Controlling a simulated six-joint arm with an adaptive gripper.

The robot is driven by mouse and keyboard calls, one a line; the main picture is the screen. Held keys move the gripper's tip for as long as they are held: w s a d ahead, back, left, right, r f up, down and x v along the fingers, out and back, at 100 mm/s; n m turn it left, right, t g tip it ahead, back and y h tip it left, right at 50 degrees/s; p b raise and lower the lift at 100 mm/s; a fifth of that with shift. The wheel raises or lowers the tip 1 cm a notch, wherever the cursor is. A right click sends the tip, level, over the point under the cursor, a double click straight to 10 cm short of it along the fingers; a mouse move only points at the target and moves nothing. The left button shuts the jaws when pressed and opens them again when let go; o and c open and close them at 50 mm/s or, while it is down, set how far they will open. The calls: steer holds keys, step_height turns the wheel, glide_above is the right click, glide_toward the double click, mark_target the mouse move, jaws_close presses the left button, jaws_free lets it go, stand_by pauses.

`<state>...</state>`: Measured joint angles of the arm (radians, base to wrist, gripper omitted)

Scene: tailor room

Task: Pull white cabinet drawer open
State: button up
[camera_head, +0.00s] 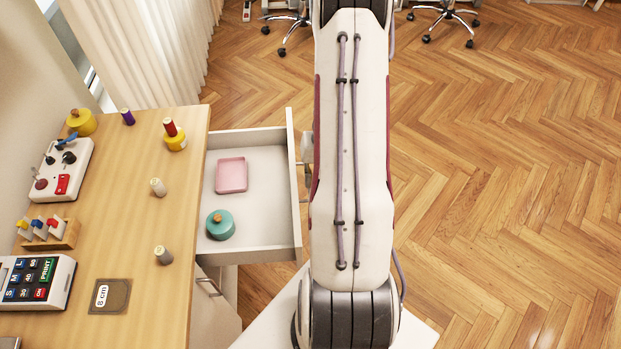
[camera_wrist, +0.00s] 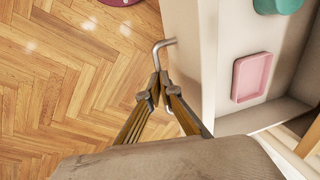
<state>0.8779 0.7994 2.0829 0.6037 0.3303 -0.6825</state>
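The white drawer (camera_head: 250,140) stands pulled out from the right side of the wooden-topped cabinet, its inside open to view. Its front panel also shows in the wrist view (camera_wrist: 196,60). A metal bar handle (camera_wrist: 158,50) sticks out from that front. My gripper (camera_wrist: 155,88) is at the handle, its two fingertips close together with the handle bar running down between them. It looks closed on the bar. In the head view my arm hides most of the gripper and handle.
The drawer holds a pink tray (camera_head: 231,175) and a teal round container (camera_head: 220,225). The cabinet top (camera_head: 150,220) carries thread spools, a control box and a label card. Open wooden floor (camera_head: 500,200) lies to the right. Wheeled chairs stand at the back.

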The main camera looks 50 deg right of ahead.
stand_by(0.7)
step_height(320, 180, up, 11)
steer(key=s+d, duration=0.1)
steer(key=shift+s+d+r, duration=0.15)
steer(key=shift+s+r, duration=0.05)
steer(key=shift+s, duration=0.2)
stand_by(0.4)
stand_by(0.7)
